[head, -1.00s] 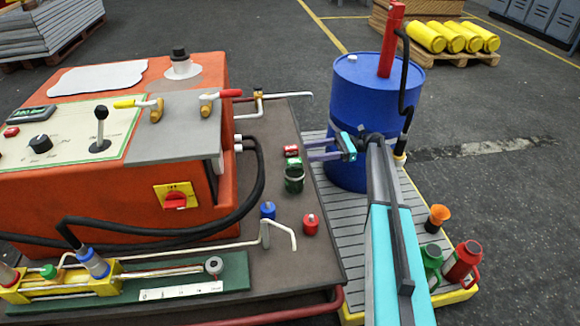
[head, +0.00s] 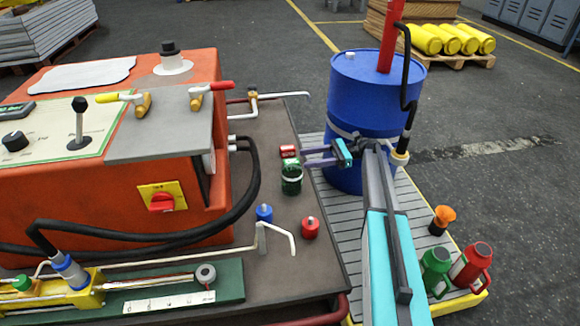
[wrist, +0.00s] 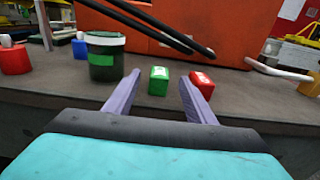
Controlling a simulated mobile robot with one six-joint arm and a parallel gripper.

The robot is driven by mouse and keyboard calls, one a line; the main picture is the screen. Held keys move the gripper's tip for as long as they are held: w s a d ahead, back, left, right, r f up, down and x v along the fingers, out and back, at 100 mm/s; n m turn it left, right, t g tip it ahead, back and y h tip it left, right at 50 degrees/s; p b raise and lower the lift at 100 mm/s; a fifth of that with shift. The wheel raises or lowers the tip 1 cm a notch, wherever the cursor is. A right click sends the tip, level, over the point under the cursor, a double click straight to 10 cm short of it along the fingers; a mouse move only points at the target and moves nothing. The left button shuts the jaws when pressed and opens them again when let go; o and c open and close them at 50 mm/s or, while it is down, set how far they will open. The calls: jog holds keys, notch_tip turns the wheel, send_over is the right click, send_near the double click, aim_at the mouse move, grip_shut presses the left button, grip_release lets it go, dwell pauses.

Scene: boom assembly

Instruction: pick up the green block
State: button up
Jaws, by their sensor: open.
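The green block (wrist: 158,80) stands on the grey-brown bench top in the wrist view, ahead of and between my gripper's two fingers. In the head view the green block (head: 290,161) shows only partly, between the red block and the green can. My gripper (wrist: 155,92) is open, its purple fingers pointing at the blocks, with nothing held. In the head view my gripper (head: 305,157) reaches in from the right, low over the bench edge. The red block (wrist: 203,81) sits just right of the green block, close to the right finger.
A dark green can (wrist: 105,56) stands left of the green block, near the left finger. Blue (head: 264,213) and red (head: 310,228) capped pots stand nearer the front. The orange machine (wrist: 180,30) with black hoses is behind. A blue drum (head: 372,100) stands right of the bench.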

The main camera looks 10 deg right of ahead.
aim_at(292, 161)
jog(key=shift+a+b, duration=0.3)
jog(key=shift+a, duration=0.7)
jog(key=shift+a+f, duration=0.1)
jog(key=shift+s+a+f+b, duration=0.1)
jog(key=shift+a+f+b, duration=0.05)
jog(key=shift+a+b, duration=0.4)
jog(key=shift+a+f+b, duration=0.15)
jog(key=shift+a+b, duration=0.65)
jog(key=shift+a, duration=1.15)
jog(key=c, duration=1.2)
jog(key=shift+o, duration=0.2)
jog(key=shift+r, duration=0.2)
